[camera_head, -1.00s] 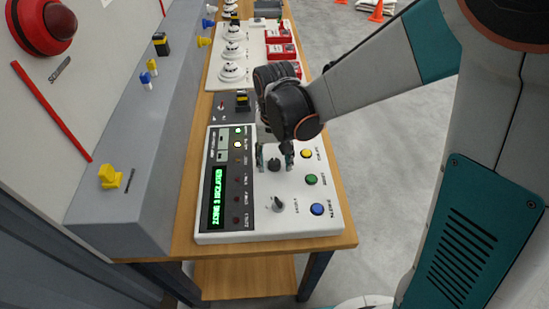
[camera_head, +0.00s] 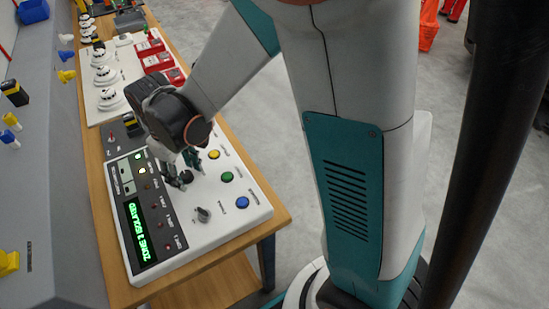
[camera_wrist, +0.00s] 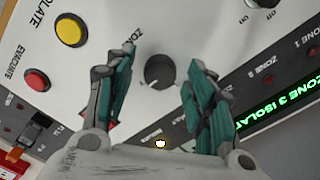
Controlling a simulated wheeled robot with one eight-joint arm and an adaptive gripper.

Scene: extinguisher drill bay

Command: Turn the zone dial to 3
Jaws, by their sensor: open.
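The zone dial (camera_wrist: 160,72) is a round dark knob on the white panel, with a pale pointer line toward the lower left in the wrist view. "ZONE" lettering is partly visible beside it, but the number it points at is not readable. My gripper (camera_wrist: 165,95) is open, with one finger on each side of the dial and visible gaps between. In the head view my gripper (camera_head: 180,166) is over the dial (camera_head: 186,177), partly hiding it. The green display (camera_wrist: 265,110) reads "ZONE 3 ISOLAT…" in the wrist view, its end cut off.
A second knob (camera_head: 203,215) sits nearer the panel's front edge. Yellow (camera_head: 214,154), green (camera_head: 227,177) and blue (camera_head: 242,202) buttons line the right side. The wrist view shows a red button (camera_wrist: 37,80). A grey wall unit (camera_head: 45,150) borders the table on the left.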

